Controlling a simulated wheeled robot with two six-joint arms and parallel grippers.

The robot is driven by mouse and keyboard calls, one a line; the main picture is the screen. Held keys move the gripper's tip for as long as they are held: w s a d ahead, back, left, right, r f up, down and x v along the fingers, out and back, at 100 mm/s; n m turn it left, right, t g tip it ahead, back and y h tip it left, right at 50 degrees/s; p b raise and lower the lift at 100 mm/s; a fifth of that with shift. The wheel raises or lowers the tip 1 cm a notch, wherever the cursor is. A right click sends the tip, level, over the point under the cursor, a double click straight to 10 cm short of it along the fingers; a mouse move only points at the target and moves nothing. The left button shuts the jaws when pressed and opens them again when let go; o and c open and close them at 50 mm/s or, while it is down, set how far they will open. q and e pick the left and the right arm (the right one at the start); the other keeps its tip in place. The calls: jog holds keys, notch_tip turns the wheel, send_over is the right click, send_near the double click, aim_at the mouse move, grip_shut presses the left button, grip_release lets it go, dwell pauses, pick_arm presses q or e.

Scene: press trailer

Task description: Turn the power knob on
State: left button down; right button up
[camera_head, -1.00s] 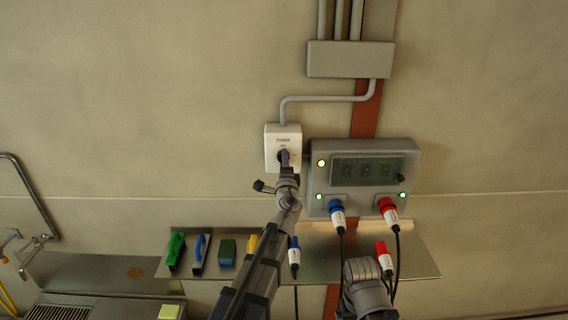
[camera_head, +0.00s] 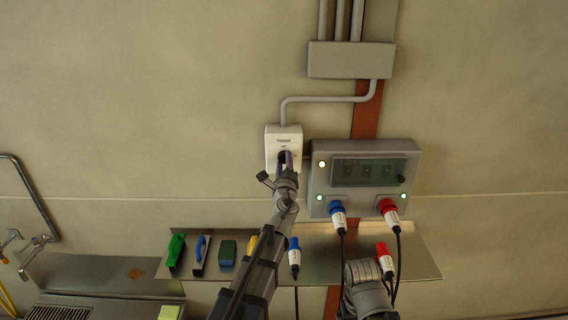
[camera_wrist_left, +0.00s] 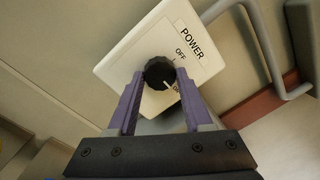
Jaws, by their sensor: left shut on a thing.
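The white power box (camera_head: 271,136) is on the wall, left of the grey panel. In the left wrist view, its plate (camera_wrist_left: 125,58) reads POWER and OFF, with another label partly hidden by a finger. The round black knob (camera_wrist_left: 158,72) sits in its middle, its white pointer mark aimed away from OFF, towards that partly hidden label. My left gripper (camera_wrist_left: 160,77) is shut on the knob, one purple finger on each side; it also shows in the head view (camera_head: 286,160). A grey part of my right arm shows at bottom centre; its fingers are not visible.
The grey panel (camera_head: 415,160) has a dark display and several white lights. A blue plug (camera_head: 337,214) and a red plug (camera_head: 388,208) sit in it. A metal shelf (camera_head: 415,268) below holds more plugs, a green tool (camera_head: 176,250) and blocks. A pipe runs above the box.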

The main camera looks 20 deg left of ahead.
dwell(0.3)
pick_arm(q)
jog(key=shift+c, duration=1.6)
grip_release()
jog(key=v, duration=0.7)
jog(key=shift+s+b, duration=0.35)
jog(key=shift+s, duration=0.05)
jog(key=shift+d, duration=0.15)
jog(key=shift+p+x, duration=0.35)
jog(key=shift+x, duration=3.6)
jog(key=shift+s, duration=0.1)
